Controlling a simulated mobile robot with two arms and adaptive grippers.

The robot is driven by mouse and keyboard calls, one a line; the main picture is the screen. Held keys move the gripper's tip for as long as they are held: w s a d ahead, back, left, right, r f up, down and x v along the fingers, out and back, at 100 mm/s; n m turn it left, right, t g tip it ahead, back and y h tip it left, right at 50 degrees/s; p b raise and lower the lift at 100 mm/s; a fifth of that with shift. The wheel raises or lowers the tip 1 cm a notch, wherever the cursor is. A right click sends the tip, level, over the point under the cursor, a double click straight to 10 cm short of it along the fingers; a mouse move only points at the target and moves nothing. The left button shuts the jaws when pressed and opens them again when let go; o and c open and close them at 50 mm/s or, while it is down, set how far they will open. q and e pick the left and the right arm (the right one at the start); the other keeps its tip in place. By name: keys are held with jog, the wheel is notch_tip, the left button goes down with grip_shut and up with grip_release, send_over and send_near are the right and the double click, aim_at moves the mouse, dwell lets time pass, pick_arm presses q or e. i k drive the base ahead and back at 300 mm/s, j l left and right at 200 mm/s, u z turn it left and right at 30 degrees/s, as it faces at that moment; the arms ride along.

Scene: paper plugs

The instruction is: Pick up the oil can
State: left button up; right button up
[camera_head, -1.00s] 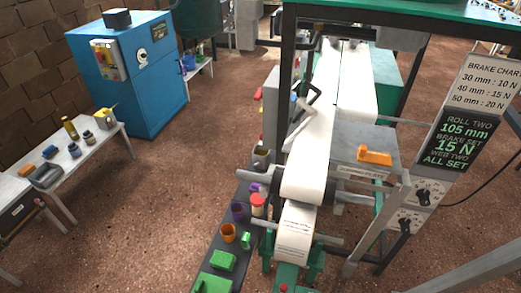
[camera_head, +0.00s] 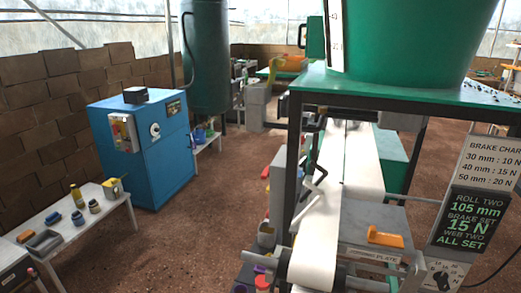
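A small yellow can-like object (camera_head: 113,189) with a dark spout or handle stands at the far end of the light table on the left; it looks like the oil can. Neither of my grippers is in view.
The light table (camera_head: 117,220) also holds a blue block (camera_head: 52,217) and a grey tray (camera_head: 43,242). A blue cabinet (camera_head: 160,170) stands behind it. Bare brown floor (camera_head: 205,230) lies between the table and the paper machine (camera_head: 318,240).

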aim_at(266, 236)
jog(key=j+u, duration=0.25)
jog(key=j, duration=0.15)
jog(key=i+j+u, duration=0.65)
jog(key=j, duration=0.4)
jog(key=i+j+u, duration=0.4)
jog(key=i+j, duration=0.25)
jog(key=i+z, duration=0.3)
jog(key=i+j+z, duration=0.3)
jog(key=i, duration=0.2)
jog(key=i+z, duration=0.2)
jog(key=z, duration=0.2)
jog(key=i+z, duration=0.25)
jog(key=z, duration=0.15)
jog(key=i+z, duration=0.2)
jog(key=z, duration=0.2)
jog(key=i+j+z, duration=0.15)
jog(key=z, duration=0.25)
jog(key=i+j+z, duration=0.2)
jog(key=z, duration=0.2)
